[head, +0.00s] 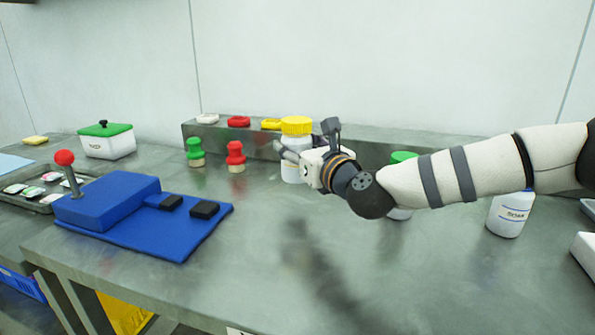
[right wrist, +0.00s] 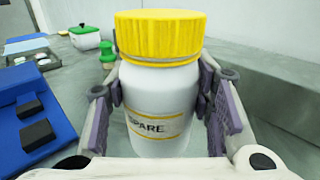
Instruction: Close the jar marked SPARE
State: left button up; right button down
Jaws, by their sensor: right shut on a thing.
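The jar marked SPARE (right wrist: 160,105) is white with a yellow-edged label and stands upright. A ribbed yellow lid (head: 297,125) sits on its mouth and looks level; I cannot tell how tight it is. The lid fills the top of the right wrist view (right wrist: 160,36). My right gripper (head: 293,153) is shut on the jar's body below the lid, with one finger on each side in the right wrist view (right wrist: 165,95). In the head view the gripper and wrist hide part of the jar (head: 290,172). My left gripper is not in view.
White, red and yellow lids (head: 271,124) lie on a raised ledge (head: 350,142) behind. Green (head: 195,153) and red stamps (head: 236,157) stand left. A blue joystick box (head: 108,197) is farther left. A green-lidded jar (head: 404,156) and a labelled jar (head: 508,215) stand right, partly hidden by my arm.

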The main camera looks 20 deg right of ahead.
jog(key=shift+w+d+f, duration=0.3)
jog(key=shift+w+f, duration=0.35)
jog(key=shift+f, duration=0.15)
jog(key=shift+w+f, duration=0.1)
jog(key=shift+f, duration=0.1)
jog(key=shift+w+d+f+b, duration=0.1)
jog(key=shift+w+f+b, duration=0.05)
jog(key=shift+f, duration=0.75)
jog(key=shift+w+d+f+b, duration=0.1)
jog(key=shift+f+b, duration=0.05)
jog(key=shift+f, duration=0.7)
jog(key=shift+f, duration=0.1)
jog(key=shift+f, duration=0.25)
jog(key=c, duration=0.8)
grip_release()
jog(key=shift+r, duration=0.1)
jog(key=shift+o, duration=0.2)
